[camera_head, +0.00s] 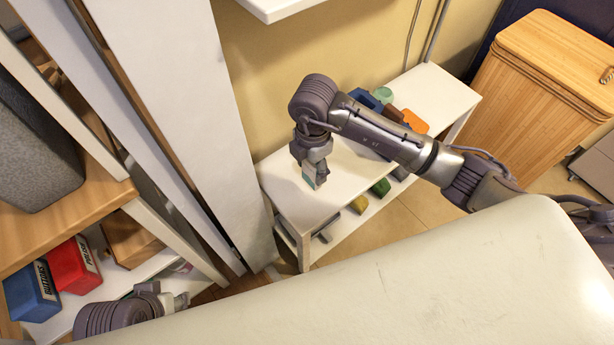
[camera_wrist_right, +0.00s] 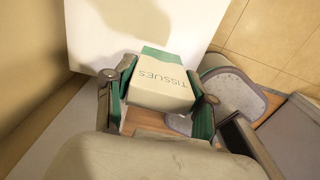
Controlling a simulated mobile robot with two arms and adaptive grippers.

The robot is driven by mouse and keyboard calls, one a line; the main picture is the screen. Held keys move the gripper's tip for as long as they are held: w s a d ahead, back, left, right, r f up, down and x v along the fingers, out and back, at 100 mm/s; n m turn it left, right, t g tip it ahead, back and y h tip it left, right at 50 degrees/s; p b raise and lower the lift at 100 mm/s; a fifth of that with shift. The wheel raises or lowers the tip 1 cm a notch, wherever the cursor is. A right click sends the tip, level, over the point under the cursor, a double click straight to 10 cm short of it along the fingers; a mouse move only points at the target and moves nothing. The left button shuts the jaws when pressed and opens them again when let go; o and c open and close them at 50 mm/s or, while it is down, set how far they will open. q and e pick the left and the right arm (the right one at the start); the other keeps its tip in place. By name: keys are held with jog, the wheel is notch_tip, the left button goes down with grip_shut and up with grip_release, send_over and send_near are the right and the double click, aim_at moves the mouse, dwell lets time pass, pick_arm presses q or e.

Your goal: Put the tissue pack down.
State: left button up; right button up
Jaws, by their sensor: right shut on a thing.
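The tissue pack is a cream and green box marked TISSUES (camera_wrist_right: 160,88), held between the fingers of my right gripper in the right wrist view. In the head view, my right gripper (camera_head: 316,176) points down over the left part of the white shelf unit's top (camera_head: 286,182). A small teal part of the tissue pack (camera_head: 309,176) shows at its fingertips. Whether the pack touches the top I cannot tell. My left gripper (camera_head: 178,300) is at the lower left, partly hidden, away from the pack; its finger opening is unclear.
Blue, green, brown and orange items (camera_head: 414,121) crowd the right end of the white top. Its left part looks clear. Several items lie on the shelf below, including a green one (camera_head: 381,187). A tall white panel (camera_head: 190,110) stands at the left. A wooden hamper (camera_head: 535,95) stands at the right.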

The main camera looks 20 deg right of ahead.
aim_at(306, 178)
jog(key=shift+w+a+f, duration=0.3)
jog(key=shift+a+f, duration=0.2)
jog(key=shift+a, duration=0.15)
jog(key=shift+f+b, duration=0.6)
jog(key=shift+f, duration=1.35)
jog(key=shift+f, duration=0.15)
jog(key=o, duration=0.9)
